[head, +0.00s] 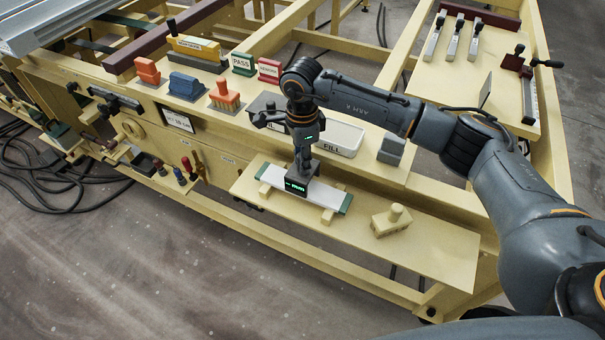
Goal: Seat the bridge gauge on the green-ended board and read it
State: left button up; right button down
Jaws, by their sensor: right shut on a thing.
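The green-ended board (325,199) is a white strip with green end caps. It lies across two pale wooden supports on the lower shelf. The bridge gauge (297,187), a dark block with a lit green display, is at the middle of the board and hides that part of it. My right gripper (303,167) points down from above and is shut on the top of the gauge. The display text is too small to read. I cannot tell whether the gauge's feet fully touch the board. My left gripper is out of view.
A pale block with a knob (392,220) stands on the lower shelf (445,245), right of the board. Behind are a white FILL tray (338,137), a grey block (391,149), coloured blocks, and PASS (243,64) and red (269,71) signs. The shelf's right end is clear.

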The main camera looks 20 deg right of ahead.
jog(key=shift+b, duration=0.8)
dwell(1.6)
jog(key=shift+f+b, duration=2.3)
jog(key=shift+f, duration=0.4)
jog(key=c, duration=1)
grip_release()
jog(key=shift+c, duration=0.2)
notch_tip(320, 180, up, 12)
jog(key=shift+r, duration=0.1)
jog(key=shift+s, duration=0.1)
